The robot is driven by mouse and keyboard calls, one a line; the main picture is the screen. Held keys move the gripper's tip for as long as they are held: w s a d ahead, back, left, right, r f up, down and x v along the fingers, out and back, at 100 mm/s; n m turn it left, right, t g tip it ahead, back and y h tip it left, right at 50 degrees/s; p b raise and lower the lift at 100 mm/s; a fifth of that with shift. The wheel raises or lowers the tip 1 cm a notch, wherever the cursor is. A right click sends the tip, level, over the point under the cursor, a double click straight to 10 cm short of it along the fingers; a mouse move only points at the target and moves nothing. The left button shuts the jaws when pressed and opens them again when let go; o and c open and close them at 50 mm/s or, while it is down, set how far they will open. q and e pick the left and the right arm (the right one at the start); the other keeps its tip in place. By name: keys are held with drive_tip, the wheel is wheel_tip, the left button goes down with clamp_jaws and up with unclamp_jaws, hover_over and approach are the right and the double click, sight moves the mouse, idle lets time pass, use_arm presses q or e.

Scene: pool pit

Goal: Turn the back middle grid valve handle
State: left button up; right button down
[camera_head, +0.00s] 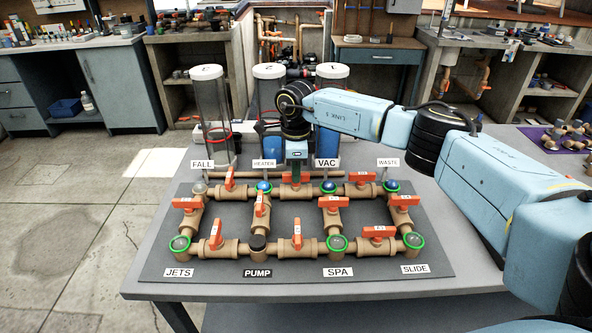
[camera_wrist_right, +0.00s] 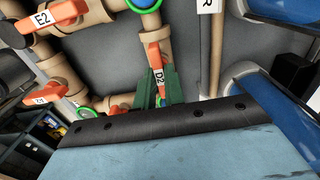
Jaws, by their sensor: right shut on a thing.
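The back middle valve handle (camera_head: 296,179) is orange and sits on the tan pipe of the back row, between the HEATER and VAC signs. In the right wrist view the orange handle (camera_wrist_right: 155,58) carries a label that seems to read D2. My right gripper (camera_head: 297,168) comes down onto this handle from behind and above. Its green fingers (camera_wrist_right: 161,92) lie on both sides of the handle's end and are shut on it. The fingertips are small in the head view, so the exact contact is hard to see. My left gripper is not in view.
The pipe grid stands on a dark mat (camera_head: 310,268) on a grey table (camera_head: 150,275). Other orange handles, such as the back left (camera_head: 231,181) and back right (camera_head: 362,178), are close by. Clear cylinders (camera_head: 212,115) stand behind the grid.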

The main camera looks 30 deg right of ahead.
drive_tip(key=shift+r, duration=0.1)
drive_tip(key=c, duration=1.5)
unclamp_jaws()
wheel_tip(320, 180, up, 13)
drive_tip(key=shift+r+p, duration=0.15)
drive_tip(key=shift+p, duration=0.15)
